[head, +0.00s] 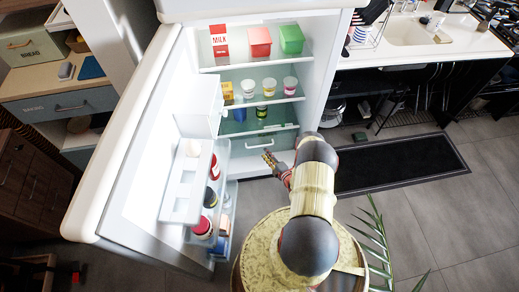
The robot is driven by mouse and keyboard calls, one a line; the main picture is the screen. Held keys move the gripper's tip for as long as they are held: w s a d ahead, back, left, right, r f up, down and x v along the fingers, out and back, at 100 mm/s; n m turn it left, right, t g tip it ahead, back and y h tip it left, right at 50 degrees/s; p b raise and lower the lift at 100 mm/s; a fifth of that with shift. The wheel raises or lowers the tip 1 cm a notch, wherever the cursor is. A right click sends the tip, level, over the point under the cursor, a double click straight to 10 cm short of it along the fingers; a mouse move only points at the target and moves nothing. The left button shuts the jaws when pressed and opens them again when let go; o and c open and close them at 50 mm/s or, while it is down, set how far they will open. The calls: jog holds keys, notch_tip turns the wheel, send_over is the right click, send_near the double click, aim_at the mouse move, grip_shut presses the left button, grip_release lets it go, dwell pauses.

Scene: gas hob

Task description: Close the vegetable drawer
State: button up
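The fridge stands open, with its white door (125,150) swung out to the left. The vegetable drawer (240,144) is at the bottom of the fridge, a greenish see-through box with a pale bar handle (268,143). How far it is pulled out is hard to judge from this angle. My gripper (269,157) is just below and in front of the handle, near the drawer front. It looks apart from the handle, but contact cannot be told. My arm hides the drawer's right lower side. The fingers are too small to show whether they are open.
Shelves above hold a milk carton (219,41), pink and green boxes, cups and jars. Door racks (222,165) with bottles jut out left of my gripper. A plant (375,245) stands at lower right. A black mat (400,162) lies on the open floor to the right.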

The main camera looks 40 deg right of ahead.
jog(key=a+b+x, duration=0.1)
jog(key=b+x, duration=0.1)
jog(key=x, duration=0.4)
jog(key=shift+w+d, duration=0.25)
jog(key=shift+d, duration=0.25)
jog(key=shift+c, duration=1)
grip_shut()
